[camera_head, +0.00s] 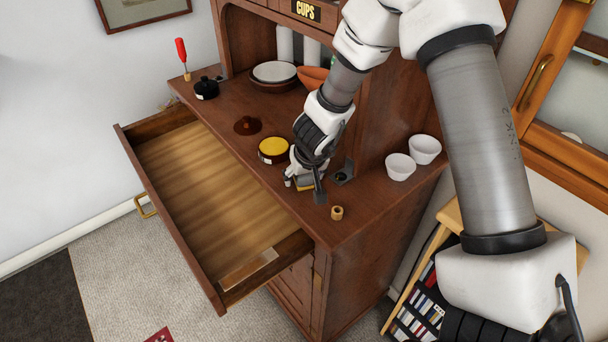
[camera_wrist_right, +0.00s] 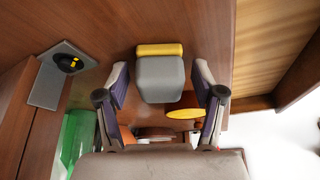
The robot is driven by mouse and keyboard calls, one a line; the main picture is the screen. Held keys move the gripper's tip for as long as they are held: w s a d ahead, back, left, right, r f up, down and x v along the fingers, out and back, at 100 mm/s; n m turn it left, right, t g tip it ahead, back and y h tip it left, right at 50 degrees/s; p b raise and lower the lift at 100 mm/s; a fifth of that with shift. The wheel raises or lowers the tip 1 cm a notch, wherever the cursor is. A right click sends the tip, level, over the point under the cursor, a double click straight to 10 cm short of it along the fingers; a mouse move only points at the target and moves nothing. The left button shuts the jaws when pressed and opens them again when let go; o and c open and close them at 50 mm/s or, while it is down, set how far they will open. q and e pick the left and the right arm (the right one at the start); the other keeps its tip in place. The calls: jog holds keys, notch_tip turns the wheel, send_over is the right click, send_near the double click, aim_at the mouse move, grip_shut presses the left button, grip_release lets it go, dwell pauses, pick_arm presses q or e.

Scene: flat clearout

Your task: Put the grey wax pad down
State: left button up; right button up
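The grey wax pad (camera_wrist_right: 160,80), a grey block with a yellow strip along one edge, lies between the fingers of my right gripper (camera_wrist_right: 161,92) in the wrist view. A narrow gap shows on each side, so the gripper is open around it. In the head view my right gripper (camera_head: 306,184) is low over the front of the brown cabinet top (camera_head: 228,112). It hides most of the pad; only a yellow edge (camera_head: 304,187) shows, close to the wood. My left gripper is not in view.
A round yellow-topped tin (camera_head: 273,149) stands just left of the gripper. A small wooden cylinder (camera_head: 337,212), a grey plate with a black part (camera_head: 344,173) and white cups (camera_head: 400,167) are to the right. The open drawer (camera_head: 190,185) below looks mostly empty.

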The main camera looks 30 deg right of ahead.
jog(key=p+v, duration=0.6)
jog(key=v, duration=0.6)
jog(key=shift+r, duration=0.2)
